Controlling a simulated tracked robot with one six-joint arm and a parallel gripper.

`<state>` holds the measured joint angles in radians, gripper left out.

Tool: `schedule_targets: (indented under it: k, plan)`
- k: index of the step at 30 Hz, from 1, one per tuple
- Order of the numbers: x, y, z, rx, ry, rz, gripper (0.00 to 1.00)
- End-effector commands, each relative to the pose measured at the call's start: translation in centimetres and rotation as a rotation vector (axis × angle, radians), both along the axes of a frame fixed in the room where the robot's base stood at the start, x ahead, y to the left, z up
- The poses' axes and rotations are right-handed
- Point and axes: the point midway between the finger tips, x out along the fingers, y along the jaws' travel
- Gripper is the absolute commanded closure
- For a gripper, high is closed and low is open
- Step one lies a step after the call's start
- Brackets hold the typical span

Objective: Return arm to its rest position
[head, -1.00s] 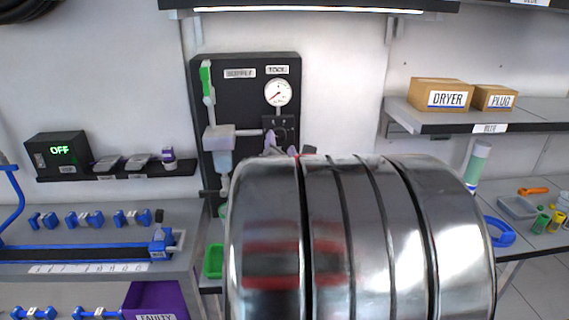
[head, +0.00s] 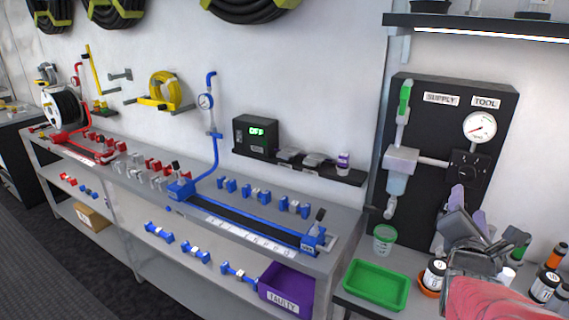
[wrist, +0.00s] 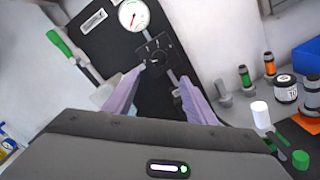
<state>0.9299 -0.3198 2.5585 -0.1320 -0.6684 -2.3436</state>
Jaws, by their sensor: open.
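My gripper (head: 467,208) is in the head view at the right, in front of the lower right of the black panel (head: 420,185). In the wrist view its two purple fingers (wrist: 157,95) are spread apart, with nothing seen between them. Beyond them, in the wrist view, are the panel's black knob plate (wrist: 158,58) and round gauge (wrist: 134,15). No contact with the panel can be made out. A grey and red part of my arm shows at the lower right of the head view.
A green tray (head: 376,285), a green-rimmed tub (head: 384,240) and several small bottles (head: 543,286) stand on the right bench near my gripper. Left are a purple FAULTY bin (head: 287,284) and a bench with a blue rail (head: 250,222). Dark floor (head: 60,270) is clear at left.

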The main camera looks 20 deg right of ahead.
Motion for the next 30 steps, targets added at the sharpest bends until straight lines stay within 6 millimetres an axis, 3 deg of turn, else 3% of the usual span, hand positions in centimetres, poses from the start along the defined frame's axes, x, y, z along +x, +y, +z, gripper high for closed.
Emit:
schedule_targets:
  k: [14,20,30]
  plan:
    - [0.4,0.2,-0.2,0.041,-0.025,0.006,0.49]
    - [2.4,0.9,-1.2,0.232,-0.14,0.026,0.49]
    - [6.7,3.6,-3.6,0.693,-0.389,0.02,0.49]
